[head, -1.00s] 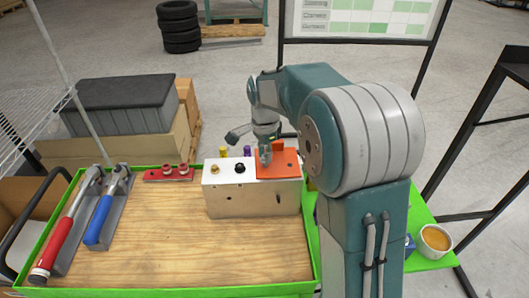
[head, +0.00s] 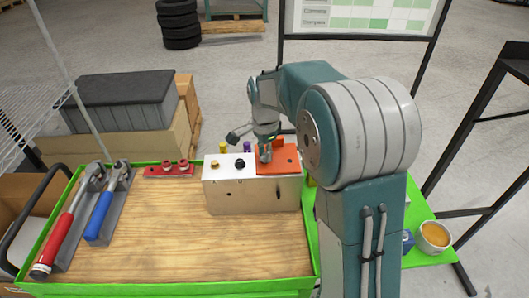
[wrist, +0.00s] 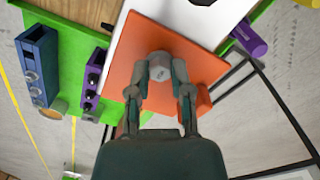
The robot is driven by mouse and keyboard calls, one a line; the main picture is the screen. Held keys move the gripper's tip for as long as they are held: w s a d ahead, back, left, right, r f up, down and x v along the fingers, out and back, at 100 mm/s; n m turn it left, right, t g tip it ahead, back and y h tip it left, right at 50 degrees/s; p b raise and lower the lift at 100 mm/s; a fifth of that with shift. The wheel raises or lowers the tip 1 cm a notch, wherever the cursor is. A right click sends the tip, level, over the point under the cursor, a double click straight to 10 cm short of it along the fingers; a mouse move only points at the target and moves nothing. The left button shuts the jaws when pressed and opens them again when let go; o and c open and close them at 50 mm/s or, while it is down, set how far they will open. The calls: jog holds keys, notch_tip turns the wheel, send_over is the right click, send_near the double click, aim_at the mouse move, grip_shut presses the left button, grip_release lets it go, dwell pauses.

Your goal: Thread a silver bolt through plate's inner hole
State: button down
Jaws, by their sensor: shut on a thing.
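The orange plate (head: 284,165) lies on the right part of the white metal fixture block (head: 230,192). It also shows in the wrist view (wrist: 199,56). My gripper (head: 264,152) is over the plate's left part, pointing down. In the wrist view my gripper (wrist: 161,82) is shut on the silver bolt (wrist: 160,62), whose round head shows between the fingertips. The bolt is at the plate. The inner hole and the bolt's shank are hidden under the head and fingers, so I cannot tell how deep the bolt sits.
The block also carries a brass bolt (head: 214,164) and a black knob (head: 240,163). A red plate with two fittings (head: 168,170) lies to the left. Red-handled (head: 58,242) and blue-handled (head: 101,217) tools lie at the far left. The middle of the wooden top (head: 165,225) is clear.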

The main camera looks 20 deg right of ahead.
jog(key=n, duration=0.5)
jog(key=shift+s+f, duration=0.1)
jog(key=shift+f, duration=0.1)
jog(key=n, duration=0.5)
jog(key=shift+f, duration=0.1)
jog(key=m, duration=0.7)
jog(key=shift+f, duration=0.1)
jog(key=m, duration=0.4)
jog(key=shift+f, duration=0.1)
jog(key=m, duration=0.3)
jog(key=shift+m, duration=0.4)
